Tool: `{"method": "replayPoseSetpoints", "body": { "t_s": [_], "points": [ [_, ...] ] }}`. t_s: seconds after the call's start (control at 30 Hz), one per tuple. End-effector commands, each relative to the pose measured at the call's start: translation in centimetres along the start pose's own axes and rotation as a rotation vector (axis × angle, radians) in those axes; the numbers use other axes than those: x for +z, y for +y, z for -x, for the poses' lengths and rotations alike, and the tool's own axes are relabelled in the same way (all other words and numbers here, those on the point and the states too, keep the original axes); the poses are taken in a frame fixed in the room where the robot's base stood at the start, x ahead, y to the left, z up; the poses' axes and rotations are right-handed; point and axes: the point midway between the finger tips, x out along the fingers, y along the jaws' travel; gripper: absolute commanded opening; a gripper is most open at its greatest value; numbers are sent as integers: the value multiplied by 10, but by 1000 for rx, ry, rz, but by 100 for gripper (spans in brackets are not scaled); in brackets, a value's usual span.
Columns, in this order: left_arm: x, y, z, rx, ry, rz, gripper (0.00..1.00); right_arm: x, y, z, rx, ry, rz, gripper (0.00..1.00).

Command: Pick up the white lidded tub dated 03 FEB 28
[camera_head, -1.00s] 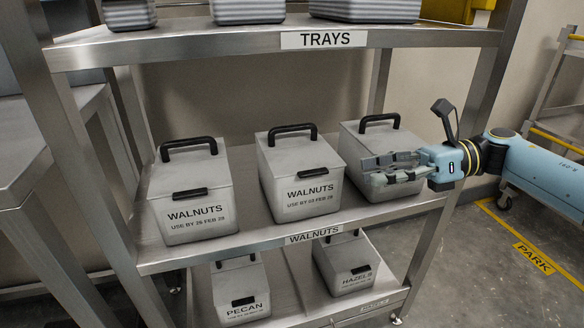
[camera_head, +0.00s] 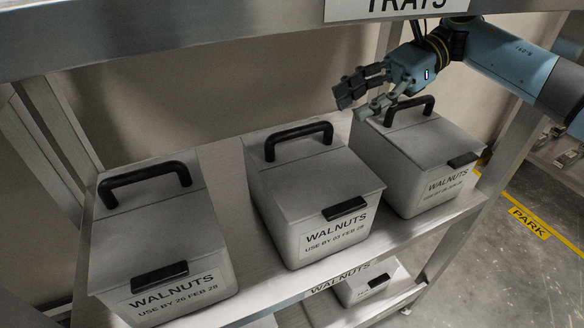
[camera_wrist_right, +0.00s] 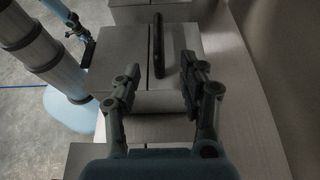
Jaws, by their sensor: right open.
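The white lidded tub dated 03 FEB 28 (camera_head: 318,195) is the middle of three walnut tubs on the shelf. Its black top handle (camera_head: 298,140) and front grip (camera_head: 344,209) show clear of any gripper. My right gripper (camera_head: 358,99) is open and empty, above the shelf, behind and to the right of this tub and near the right tub's handle. In the right wrist view its spread fingers (camera_wrist_right: 158,88) point toward a tub lid with a dark handle (camera_wrist_right: 159,45), apparently the middle tub. A small dark jointed part at the upper left there may be my left gripper (camera_wrist_right: 78,27).
The left walnut tub (camera_head: 160,245) reads 26 FEB 28. The right walnut tub (camera_head: 425,160) stands under my right gripper; its date is too small to read surely. The upper shelf edge (camera_head: 200,42) runs above the tubs. Another tub (camera_head: 366,284) sits on the lower shelf.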

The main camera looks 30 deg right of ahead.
Motion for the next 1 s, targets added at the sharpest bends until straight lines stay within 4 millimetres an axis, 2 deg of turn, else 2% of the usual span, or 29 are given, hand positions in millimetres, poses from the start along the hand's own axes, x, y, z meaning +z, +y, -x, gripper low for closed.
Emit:
{"method": "replayPoseSetpoints", "body": {
  "t_s": [0.3, 0.47, 0.73, 1.0],
  "points": [
    [14, 14, 1, 16, -21, 6, 40, 1, 0, -48, 0, -4, 1, 42],
    [15, 13, 2, 15, -20, 5, 40, 3, 1, -60, 0, -3, 0, 42],
    [10, 6, 4, 7, -9, 2, 40, 9, 3, -100, 0, -4, -1, 42],
    [3, -1, 4, 0, -1, 0, 40, 8, 3, -107, -1, -1, -1, 42]
  ]
}}
